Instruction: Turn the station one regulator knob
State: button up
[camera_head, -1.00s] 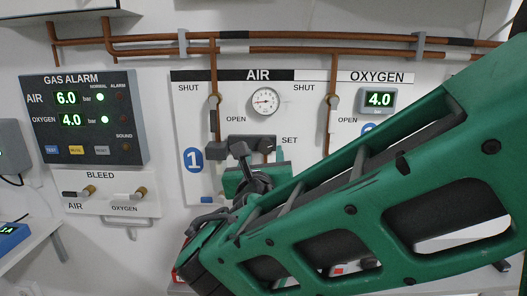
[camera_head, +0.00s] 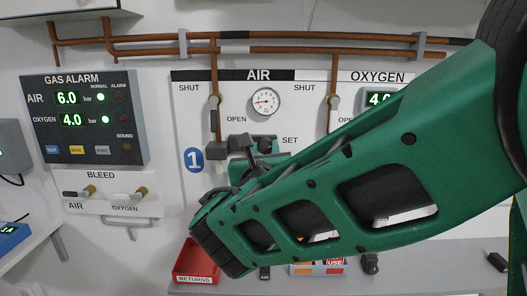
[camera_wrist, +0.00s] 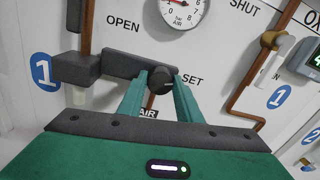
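The station one regulator knob (camera_wrist: 160,80) is a dark round knob with a pale mark, on a dark regulator body (camera_wrist: 118,65) beside the SET label. My gripper (camera_wrist: 161,84) has one green finger on each side of the knob in the wrist view. The fingertips stand close against the knob's sides, and the gripper looks shut on it. In the head view my gripper (camera_head: 258,158) is in front of the regulator body (camera_head: 240,142), and my green arm comes in from the right. The knob is mostly hidden there.
A round air gauge (camera_head: 265,101) and copper pipes are above the regulator. The gas alarm panel (camera_head: 84,118) and bleed valves (camera_head: 110,191) are to the left. A red returns tray (camera_head: 195,262) stands on the shelf below. My arm covers much of the oxygen side.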

jog(key=m, duration=0.5)
jog(key=shift+d+m, duration=0.15)
jog(key=shift+m, duration=0.25)
jog(key=m, duration=0.6)
jog(key=shift+d, duration=0.2)
jog(key=m, duration=0.3)
jog(key=shift+m+g, duration=0.3)
jog(key=m, duration=0.3)
jog(key=shift+d+f+y, duration=0.15)
jog(key=shift+y, duration=0.15)
jog(key=m, duration=0.5)
jog(key=shift+f, duration=0.15)
jog(key=shift+m, duration=0.3)
